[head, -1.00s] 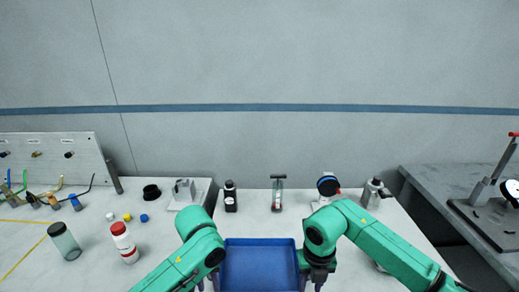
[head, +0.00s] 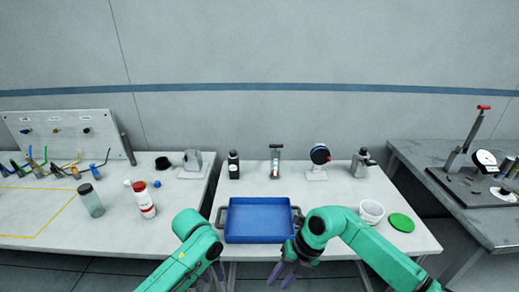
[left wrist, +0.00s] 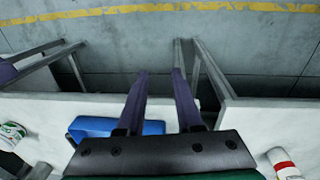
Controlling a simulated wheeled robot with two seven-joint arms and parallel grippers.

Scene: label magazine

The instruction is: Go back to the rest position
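My left gripper (head: 213,282) is in front of the table edge, below and left of the blue tray (head: 258,239) in the head view. In the left wrist view its two dark fingers (left wrist: 160,74) are apart, with nothing between them. My right gripper (head: 283,275) hangs in front of the table edge, right of the left gripper. Its purple fingers look apart and empty. The blue tray lies flat on the table with a dark handle at each side, and neither gripper touches it. A corner of it shows in the left wrist view (left wrist: 90,127).
The white table (head: 330,225) carries a dark bottle (head: 233,165), a dial gauge (head: 319,158), a white tub (head: 371,211) and a green lid (head: 400,222). A red-white bottle (head: 145,199) and grey jar (head: 91,200) stand on the left table. A grey bench is at right.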

